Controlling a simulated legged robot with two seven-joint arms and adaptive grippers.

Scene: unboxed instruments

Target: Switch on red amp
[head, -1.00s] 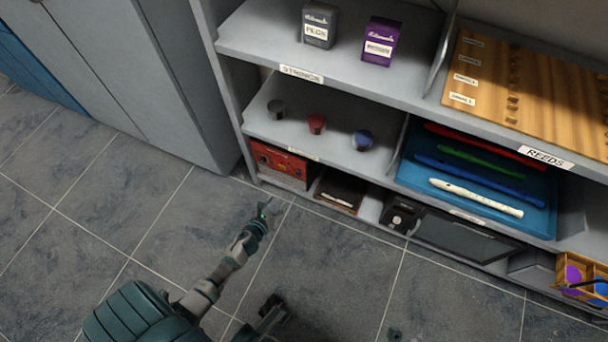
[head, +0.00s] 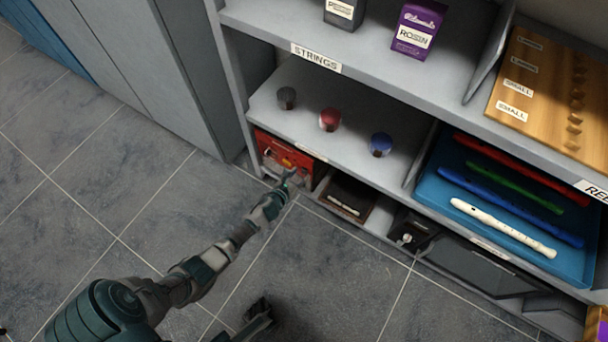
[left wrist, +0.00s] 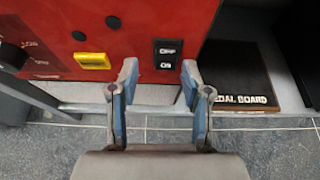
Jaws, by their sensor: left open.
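The red amp (head: 284,155) sits on the bottom shelf at its left end, and its front fills the upper left of the left wrist view (left wrist: 140,32). A black switch (left wrist: 167,54) with white lettering, the lower part reading ON, is on the amp's right side. A yellow label (left wrist: 92,61) and dark round knobs are left of it. My left gripper (head: 289,178) is in front of the amp's lower right. In the left wrist view its open, empty fingers (left wrist: 158,88) lie below the switch, one to each side of it.
A dark pedal board (left wrist: 235,75) lies right of the amp. A shelf edge (head: 315,153) with several round caps is above it. A grey cabinet (head: 150,75) stands at left. The tiled floor (head: 100,190) in front is clear.

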